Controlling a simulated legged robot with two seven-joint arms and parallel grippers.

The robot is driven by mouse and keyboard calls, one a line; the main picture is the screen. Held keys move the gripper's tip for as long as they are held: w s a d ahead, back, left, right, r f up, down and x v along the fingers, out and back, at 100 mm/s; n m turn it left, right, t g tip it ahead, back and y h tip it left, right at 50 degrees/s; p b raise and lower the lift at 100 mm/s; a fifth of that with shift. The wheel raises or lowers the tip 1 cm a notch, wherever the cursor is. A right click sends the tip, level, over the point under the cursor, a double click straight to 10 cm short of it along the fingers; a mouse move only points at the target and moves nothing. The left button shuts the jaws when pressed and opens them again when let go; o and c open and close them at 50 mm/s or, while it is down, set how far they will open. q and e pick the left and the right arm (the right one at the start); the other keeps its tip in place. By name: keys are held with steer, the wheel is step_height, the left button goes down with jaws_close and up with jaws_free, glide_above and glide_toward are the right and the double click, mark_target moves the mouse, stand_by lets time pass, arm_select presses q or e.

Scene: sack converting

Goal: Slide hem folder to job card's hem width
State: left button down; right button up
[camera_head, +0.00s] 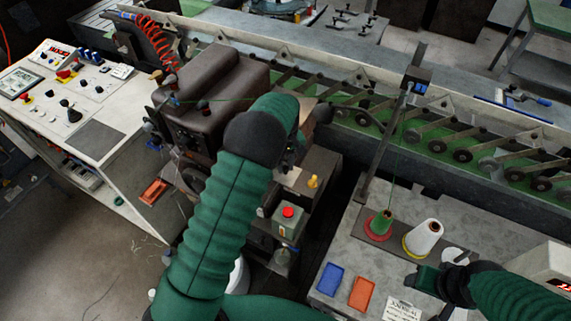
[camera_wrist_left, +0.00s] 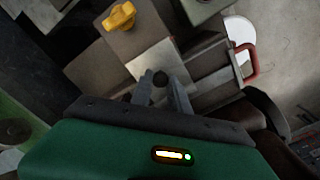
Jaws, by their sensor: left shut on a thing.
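My left gripper (camera_wrist_left: 161,92) is shut on a small round black knob (camera_wrist_left: 160,78) in the left wrist view. The knob is at the edge of a pale metal plate (camera_wrist_left: 156,60) on the sewing machine's bed, which I take to be the hem folder. In the head view, my left arm hides most of this area, and the gripper (camera_head: 287,168) shows only partly beside the dark brown machine head (camera_head: 208,88). A white printed card (camera_head: 398,309) lies at the front right; its text is too small to read. My right gripper (camera_head: 430,283) is near it, its jaws unclear.
A yellow knob (camera_wrist_left: 119,16) stands near the plate. A red button box (camera_head: 288,219) is in front of the machine. Thread cones (camera_head: 422,238), a blue tray (camera_head: 330,279) and an orange tray (camera_head: 363,292) stand on the right table. A conveyor (camera_head: 440,130) runs behind.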

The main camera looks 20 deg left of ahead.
mark_target(285, 168)
arm_select(q)
steer(key=c, duration=1.3)
jaws_free()
steer(key=shift+o, duration=0.2)
step_height(285, 168, up, 17)
steer(key=b, duration=0.2)
steer(key=shift+w, duration=0.15)
steer(key=shift+f, duration=0.2)
steer(key=s+d+f+m+t, duration=0.1)
steer(key=s+d+f+m, duration=0.1)
steer(key=s, duration=0.5)
steer(key=s+d+f+m+b, duration=0.1)
steer(key=s+d+f+m, duration=0.1)
steer(key=s+f, duration=0.4)
steer(key=s+d+f+m+t+b, duration=0.1)
steer(key=s+f+m, duration=0.3)
steer(key=s, duration=0.6)
steer(key=shift+d+f+m+t, duration=0.15)
steer(key=shift+d+m+t, duration=0.15)
steer(key=shift+d, duration=0.25)
